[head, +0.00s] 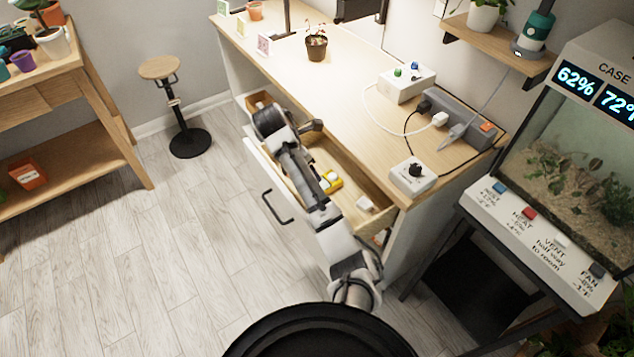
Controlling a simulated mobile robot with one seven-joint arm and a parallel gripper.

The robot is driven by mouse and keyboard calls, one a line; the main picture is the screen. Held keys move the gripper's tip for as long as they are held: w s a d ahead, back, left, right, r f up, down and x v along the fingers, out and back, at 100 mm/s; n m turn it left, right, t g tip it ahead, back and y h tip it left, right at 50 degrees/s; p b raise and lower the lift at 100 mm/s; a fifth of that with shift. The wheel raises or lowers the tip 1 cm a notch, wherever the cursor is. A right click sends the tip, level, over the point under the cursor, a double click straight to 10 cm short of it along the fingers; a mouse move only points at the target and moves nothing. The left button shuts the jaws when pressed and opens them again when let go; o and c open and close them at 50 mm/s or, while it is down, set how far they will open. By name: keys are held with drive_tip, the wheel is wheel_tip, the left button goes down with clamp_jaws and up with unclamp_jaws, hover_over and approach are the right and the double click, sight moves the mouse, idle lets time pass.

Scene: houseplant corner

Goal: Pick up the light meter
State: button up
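A small yellow object (331,182) with a pale part lies in the open drawer (373,222) of the desk; it may be the light meter, but I cannot read any marking on it. A small white block (365,203) lies to its right in the same drawer. My arm reaches up across the drawer and hides part of its inside. The far end of my arm is above the drawer's left part, left of the yellow object.
A terrarium (570,170) stands right. A stool (160,68) stands left; floor between is clear.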

drive_tip(key=b+x, duration=0.2)
drive_tip(key=x, duration=0.4)
drive_tip(key=shift+w+d+f+b, duration=0.1)
drive_tip(key=shift+w+f+b, duration=0.05)
drive_tip(key=shift+f+b, duration=0.15)
drive_tip(key=shift+p+x, duration=0.85)
drive_tip(key=shift+x, duration=2.35)
drive_tip(key=shift+w+r, duration=0.1)
drive_tip(key=shift+w, duration=0.05)
drive_tip(key=c, duration=1.2)
